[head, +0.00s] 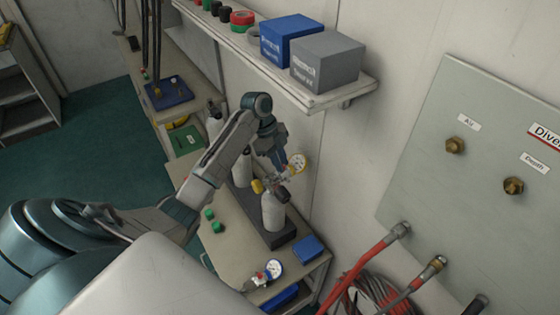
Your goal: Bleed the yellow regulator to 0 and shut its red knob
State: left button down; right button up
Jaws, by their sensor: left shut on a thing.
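The yellow regulator (259,186) sits on top of a pale grey cylinder (273,212) on the bench. Its round white gauge (297,163) faces up and right; the needle is too small to read. My left gripper (282,167) comes down from above and is shut on the regulator, close beside the gauge. Which part lies between the fingers is hidden. I cannot make out a red knob on this regulator. My right gripper is not in view.
A second gauge (274,268) with a red part lies near the bench's front. Green caps (217,227) and a blue box (308,247) are on the bench (240,242). A shelf (330,97) with boxes overhangs behind. Red hoses (365,268) hang at right.

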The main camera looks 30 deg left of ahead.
pick_arm(q)
jog(key=c, duration=1.3)
grip_release()
jog(key=p+v, duration=0.1)
jog(key=v, duration=0.9)
jog(key=shift+r, duration=0.4)
jog(key=shift+a, duration=0.15)
jog(key=shift+s+f, duration=0.1)
jog(key=shift+s, duration=0.05)
